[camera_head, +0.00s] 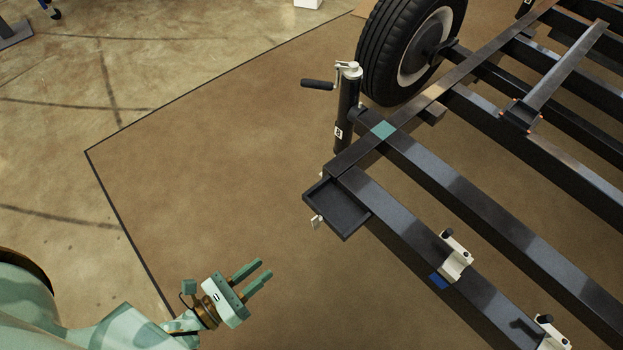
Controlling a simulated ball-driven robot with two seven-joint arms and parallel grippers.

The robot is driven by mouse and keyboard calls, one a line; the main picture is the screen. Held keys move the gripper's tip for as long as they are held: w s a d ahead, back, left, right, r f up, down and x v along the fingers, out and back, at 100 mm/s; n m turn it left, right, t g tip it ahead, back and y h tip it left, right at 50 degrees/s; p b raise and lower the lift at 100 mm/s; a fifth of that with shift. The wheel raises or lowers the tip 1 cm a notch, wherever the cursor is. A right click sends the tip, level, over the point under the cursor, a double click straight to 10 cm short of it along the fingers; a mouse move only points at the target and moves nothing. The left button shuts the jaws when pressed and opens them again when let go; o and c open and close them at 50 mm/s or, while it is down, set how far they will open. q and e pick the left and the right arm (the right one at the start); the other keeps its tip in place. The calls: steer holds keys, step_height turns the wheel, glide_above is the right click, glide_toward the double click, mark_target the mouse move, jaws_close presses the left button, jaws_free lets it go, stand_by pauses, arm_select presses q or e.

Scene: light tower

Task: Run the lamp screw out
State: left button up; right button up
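My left gripper (265,270) is in the lower left of the head view, over the brown mat. Its two green fingers are apart with nothing between them, and they point up and right toward the black trailer frame (455,195). It is clear of the frame. I cannot make out a lamp screw for certain. Two white brackets with black knobs sit on the near beam, one at the middle right (456,258) and one at the lower right corner (552,336). My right gripper is not in view.
A black jack post with a crank handle (318,84) stands at the frame's corner, beside a tyre (392,45). A shallow black tray (337,208) juts from the near corner. A blue piece (438,281) is below the first bracket. The brown mat (210,170) is clear at left.

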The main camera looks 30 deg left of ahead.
arm_select(q)
steer(key=b, duration=0.2)
glide_toward(313, 225)
steer(key=shift+m, duration=0.4)
steer(key=x, duration=0.3)
steer(key=b+x, duration=0.1)
steer(key=x, duration=0.2)
steer(key=b+x, duration=0.1)
steer(key=x, duration=0.2)
steer(key=shift+w+f, duration=0.15)
steer(key=shift+f, duration=0.15)
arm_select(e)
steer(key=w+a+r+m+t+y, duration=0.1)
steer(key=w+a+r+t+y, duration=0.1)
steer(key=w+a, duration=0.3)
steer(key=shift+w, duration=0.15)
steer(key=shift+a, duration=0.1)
arm_select(q)
jaws_close()
